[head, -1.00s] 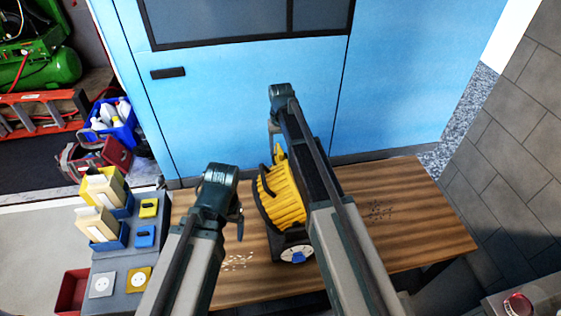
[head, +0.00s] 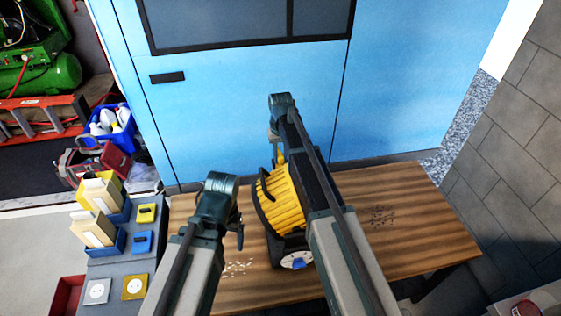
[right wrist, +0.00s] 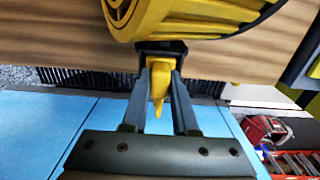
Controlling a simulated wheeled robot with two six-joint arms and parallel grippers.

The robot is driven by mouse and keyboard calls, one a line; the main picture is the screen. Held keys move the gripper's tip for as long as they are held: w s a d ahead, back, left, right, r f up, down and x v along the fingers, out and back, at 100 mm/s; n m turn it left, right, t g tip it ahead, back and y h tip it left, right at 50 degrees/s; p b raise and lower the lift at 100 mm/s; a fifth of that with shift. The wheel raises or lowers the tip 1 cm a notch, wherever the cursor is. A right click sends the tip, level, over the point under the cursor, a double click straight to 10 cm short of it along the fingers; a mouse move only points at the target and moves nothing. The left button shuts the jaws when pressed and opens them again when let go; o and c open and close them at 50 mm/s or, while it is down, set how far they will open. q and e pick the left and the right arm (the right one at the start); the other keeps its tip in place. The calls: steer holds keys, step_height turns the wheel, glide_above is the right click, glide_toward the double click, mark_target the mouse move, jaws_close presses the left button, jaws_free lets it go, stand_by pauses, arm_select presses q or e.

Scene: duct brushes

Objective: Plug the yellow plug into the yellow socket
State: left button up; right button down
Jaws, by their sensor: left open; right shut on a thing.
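A yellow cable reel (head: 280,202) with a black frame stands on the wooden table. My right gripper (right wrist: 160,75) is shut on a narrow yellow piece (right wrist: 159,82), which looks like the yellow plug. It is at the reel's far side, by a dark block on the reel; I cannot tell if it is free of the reel. In the head view it shows as a small yellow patch (head: 280,156). The yellow socket (head: 134,287) has a white face and sits on the grey panel at lower left. My left gripper (head: 239,230) is open and empty, left of the reel.
A white socket (head: 97,291) is left of the yellow one. The wooden table (head: 420,225) is mostly clear at right. A blue cabinet (head: 240,80) stands behind.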

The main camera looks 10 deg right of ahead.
mark_target(280, 155)
stand_by(0.3)
step_height(280, 155, up, 10)
steer(key=p, duration=1)
